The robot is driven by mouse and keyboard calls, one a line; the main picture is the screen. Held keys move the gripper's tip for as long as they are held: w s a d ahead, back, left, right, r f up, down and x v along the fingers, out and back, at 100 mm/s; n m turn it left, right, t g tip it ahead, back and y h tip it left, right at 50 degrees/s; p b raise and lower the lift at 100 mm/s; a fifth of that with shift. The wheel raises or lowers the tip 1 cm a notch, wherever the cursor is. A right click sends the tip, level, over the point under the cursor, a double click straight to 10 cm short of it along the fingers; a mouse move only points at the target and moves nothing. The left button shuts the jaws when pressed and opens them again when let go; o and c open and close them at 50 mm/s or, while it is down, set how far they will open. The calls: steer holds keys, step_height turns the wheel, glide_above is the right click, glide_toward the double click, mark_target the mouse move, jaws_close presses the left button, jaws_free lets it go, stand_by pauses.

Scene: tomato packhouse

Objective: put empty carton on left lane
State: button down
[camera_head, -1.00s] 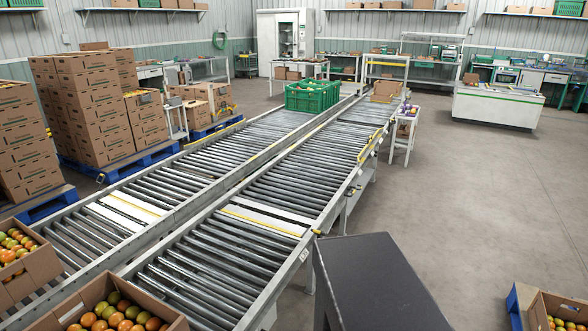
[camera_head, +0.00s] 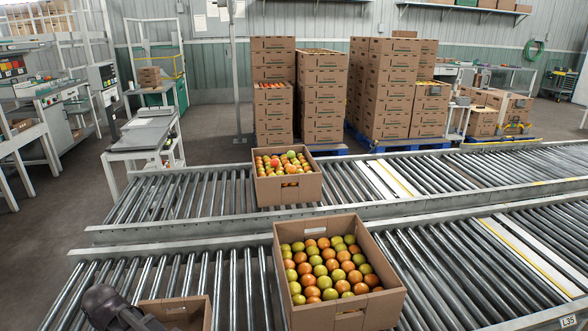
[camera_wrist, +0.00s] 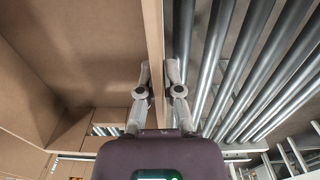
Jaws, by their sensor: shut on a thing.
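An empty brown carton (camera_head: 190,311) shows at the bottom edge of the head view, mostly cut off. My gripper (camera_wrist: 157,85) is shut on one carton wall in the wrist view, one finger on each side of it. The carton's bare inside (camera_wrist: 75,45) fills the left of that view. In the head view my dark gripper body (camera_head: 108,303) is at the carton's left. Two roller lanes run side by side: a farther one (camera_head: 215,190) and a nearer one (camera_head: 440,265). The carton appears in front of the nearer lane's rollers; its height above them is unclear.
A carton full of tomatoes (camera_head: 367,225) stands on the nearer lane, right of the empty carton. Another filled carton (camera_head: 265,190) stands on the farther lane. Bare rollers lie left and right of that one. Carton stacks (camera_head: 390,90) stand behind the lanes.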

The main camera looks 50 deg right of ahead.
stand_by(0.8)
steer(key=w+d, duration=0.3)
steer(key=w, duration=0.4)
steer(key=w+d+f+b, duration=0.1)
steer(key=w+d, duration=0.2)
steer(key=w, duration=0.4)
steer(key=shift+w+f, duration=0.25)
steer(key=shift+w, duration=0.15)
steer(key=shift+f+b, duration=0.15)
steer(key=shift+b, duration=0.2)
steer(key=shift+f+b, duration=1.65)
steer(key=shift+f, duration=0.15)
steer(key=c, duration=0.8)
jaws_free()
step_height(320, 180, up, 12)
steer(key=p, duration=1.2)
steer(key=shift+r, duration=0.2)
